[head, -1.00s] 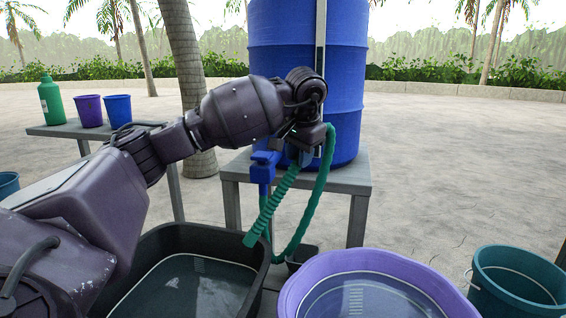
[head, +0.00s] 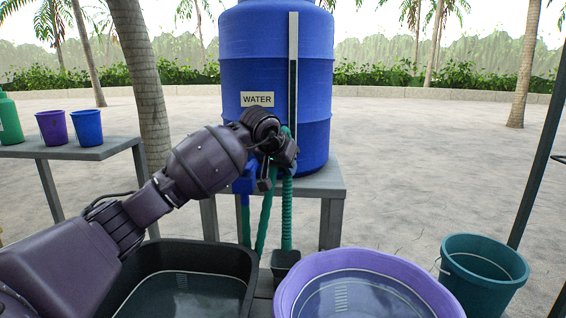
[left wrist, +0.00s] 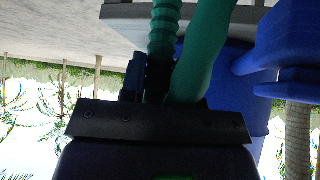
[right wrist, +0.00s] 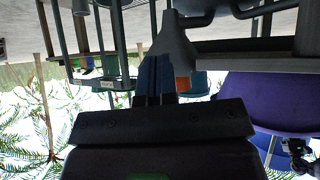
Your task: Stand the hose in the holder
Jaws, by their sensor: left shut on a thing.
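The green hose (head: 287,215) hangs from my left gripper (head: 272,168), which is shut on it. Its ribbed end points straight down, with the tip at the rim of the small dark holder (head: 286,261); I cannot tell whether it is inside. The other length of hose (head: 264,222) loops down beside it. In the left wrist view, the ribbed part (left wrist: 165,28) and smooth hose (left wrist: 203,50) run side by side at the jaws (left wrist: 152,82). My right gripper (right wrist: 156,78) looks shut and empty in the right wrist view; the head view does not show it.
The blue water barrel (head: 275,110) stands on a grey table (head: 325,190) behind the hose, with a blue tap (head: 244,182). A black tub (head: 245,262) and a purple basin (head: 290,285) flank the holder. A teal bucket (head: 487,265) stands right.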

